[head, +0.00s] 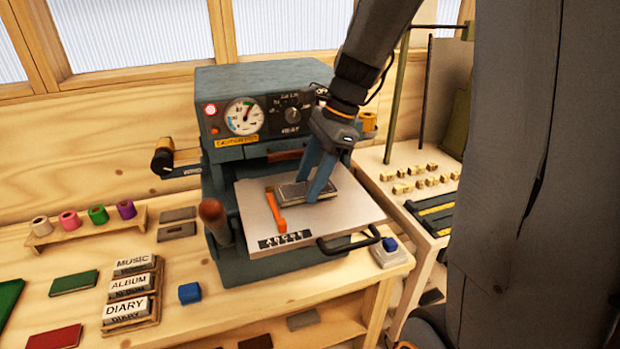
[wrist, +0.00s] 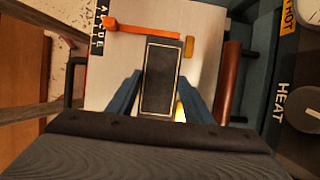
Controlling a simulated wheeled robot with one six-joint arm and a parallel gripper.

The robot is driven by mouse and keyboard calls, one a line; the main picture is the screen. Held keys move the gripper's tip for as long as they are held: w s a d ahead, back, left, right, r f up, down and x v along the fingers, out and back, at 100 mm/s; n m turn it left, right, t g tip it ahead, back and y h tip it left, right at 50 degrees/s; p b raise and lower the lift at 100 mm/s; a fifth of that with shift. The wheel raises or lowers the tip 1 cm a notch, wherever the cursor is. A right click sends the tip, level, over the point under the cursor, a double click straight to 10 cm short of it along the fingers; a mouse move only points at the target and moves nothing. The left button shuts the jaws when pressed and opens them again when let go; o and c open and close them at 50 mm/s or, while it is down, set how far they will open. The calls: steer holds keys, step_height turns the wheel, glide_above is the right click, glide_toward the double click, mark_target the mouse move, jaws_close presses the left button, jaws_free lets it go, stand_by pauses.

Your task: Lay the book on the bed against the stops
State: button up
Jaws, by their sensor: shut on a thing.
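The book (head: 290,190) is small and dark with a pale border, seen over the left part of the pale bed (head: 257,207) of the press. My gripper (head: 318,190) comes down from above with its blue fingers shut on the book's sides. In the wrist view the book (wrist: 160,75) lies between the fingers (wrist: 158,95). One end is close to the orange stop bar (wrist: 145,28), and one side is close to a small brass stop (wrist: 189,47). I cannot tell whether it touches either stop or rests fully on the bed. The orange bar (head: 278,212) also shows in the head view.
The press body (head: 250,85), with gauge and heat dial, stands behind the bed. A red-knobbed lever (head: 211,212) is at its left and a black handle (head: 350,243) in front. Label blocks (head: 130,285), a blue cube (head: 189,292) and spools (head: 97,214) occupy the bench left.

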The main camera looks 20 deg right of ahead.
steer(key=shift+f, duration=0.1)
steer(key=o, duration=1.1)
steer(key=b+v, duration=0.3)
steer(key=v, duration=0.9)
